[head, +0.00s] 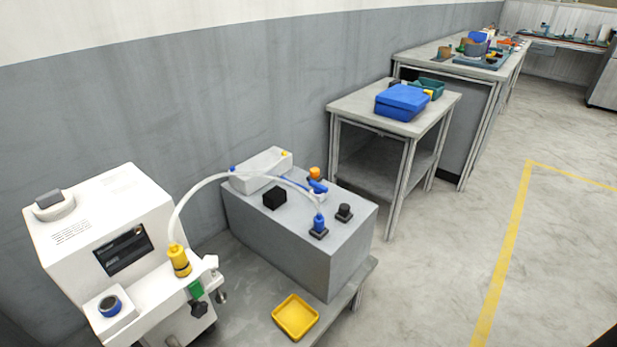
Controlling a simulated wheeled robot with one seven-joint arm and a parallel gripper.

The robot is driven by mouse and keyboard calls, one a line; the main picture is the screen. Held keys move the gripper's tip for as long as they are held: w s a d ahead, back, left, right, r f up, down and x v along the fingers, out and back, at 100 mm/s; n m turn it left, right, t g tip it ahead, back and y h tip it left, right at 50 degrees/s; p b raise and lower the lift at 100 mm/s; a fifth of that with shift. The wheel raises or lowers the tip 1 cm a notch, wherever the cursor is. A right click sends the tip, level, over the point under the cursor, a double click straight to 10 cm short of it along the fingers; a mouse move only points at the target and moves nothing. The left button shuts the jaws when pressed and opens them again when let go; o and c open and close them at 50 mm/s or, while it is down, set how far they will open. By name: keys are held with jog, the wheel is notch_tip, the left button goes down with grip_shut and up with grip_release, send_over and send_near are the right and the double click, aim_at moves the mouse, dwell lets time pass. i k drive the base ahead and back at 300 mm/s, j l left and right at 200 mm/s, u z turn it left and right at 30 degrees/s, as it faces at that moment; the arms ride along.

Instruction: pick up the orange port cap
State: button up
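A small orange cap (314,173) sits toward the back of the top of a grey box-shaped unit (285,236), behind a blue fitting (317,186) that partly hides its lower part. I cannot tell whether it is seated on a port or loose. My gripper is not in the head view.
A white machine (110,235) stands at left, with a pale hose (203,183) arching from its yellow connector (179,260) to the grey unit. A yellow tray (295,318) lies in front. Floor at right is clear.

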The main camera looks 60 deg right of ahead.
aim_at(314, 172)
jog(key=l, duration=0.5)
jog(key=i+l+z, duration=0.15)
jog(key=l, duration=0.8)
jog(key=l+z, duration=0.15)
jog(key=l, duration=0.3)
jog(key=i+l, duration=0.15)
jog(key=l, duration=0.3)
jog(key=z, duration=0.05)
